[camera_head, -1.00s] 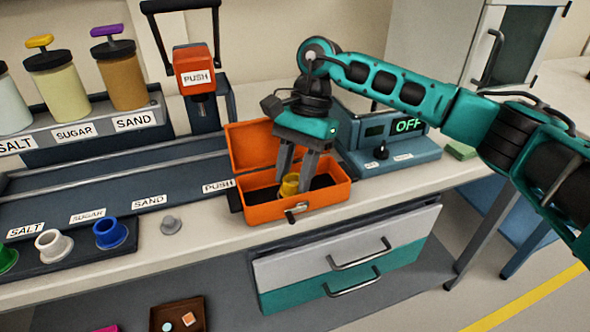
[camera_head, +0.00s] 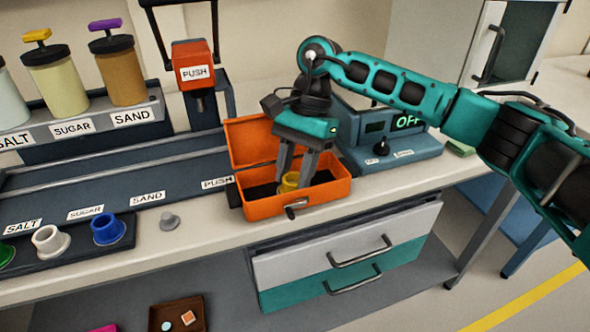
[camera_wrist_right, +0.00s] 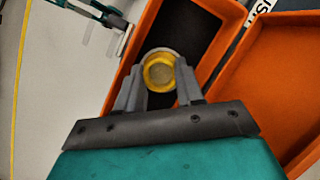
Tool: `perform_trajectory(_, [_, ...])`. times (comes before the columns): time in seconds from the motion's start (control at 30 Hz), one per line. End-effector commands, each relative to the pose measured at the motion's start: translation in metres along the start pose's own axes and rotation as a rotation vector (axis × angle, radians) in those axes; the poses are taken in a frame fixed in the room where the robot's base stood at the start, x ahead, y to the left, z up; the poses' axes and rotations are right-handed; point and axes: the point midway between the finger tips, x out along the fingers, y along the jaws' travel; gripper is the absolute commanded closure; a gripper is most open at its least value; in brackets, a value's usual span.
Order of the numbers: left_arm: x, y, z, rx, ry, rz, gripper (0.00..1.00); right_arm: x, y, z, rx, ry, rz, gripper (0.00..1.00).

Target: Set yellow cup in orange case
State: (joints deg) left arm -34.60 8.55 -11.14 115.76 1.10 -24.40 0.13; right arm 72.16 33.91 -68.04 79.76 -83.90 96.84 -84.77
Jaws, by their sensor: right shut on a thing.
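The orange case (camera_head: 322,202) stands open on the bench with its lid (camera_head: 250,143) tipped back; the lid also shows in the right wrist view (camera_wrist_right: 275,85). The yellow cup (camera_head: 289,181) is inside the case's box part, near its middle. My right gripper (camera_head: 296,178) reaches down into the case, its fingers on either side of the cup and shut on it. In the right wrist view the round cup (camera_wrist_right: 159,72) sits between the fingertips over the dark case floor. Whether its base touches the floor is hidden. My left gripper is not in view.
A rack with white and blue cups (camera_head: 108,228) stands left of the case, and a small grey piece (camera_head: 169,221) lies between. A control box reading OFF (camera_head: 395,150) stands right of the case. A press marked PUSH (camera_head: 195,75) stands behind.

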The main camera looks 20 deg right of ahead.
Motion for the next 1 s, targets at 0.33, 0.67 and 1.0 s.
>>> perform_trajectory(0.33, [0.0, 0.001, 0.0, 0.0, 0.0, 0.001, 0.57, 0.004, 0.001, -0.001, 0.003, -0.001, 0.007, 0.36])
perform_trajectory(0.67, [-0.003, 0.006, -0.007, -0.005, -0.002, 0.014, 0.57, -0.01, 0.001, -0.001, 0.002, 0.002, 0.004, 0.33])
perform_trajectory(1.0, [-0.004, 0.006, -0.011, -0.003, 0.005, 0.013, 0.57, -0.087, -0.001, 0.0, 0.002, 0.001, 0.0, 0.33])
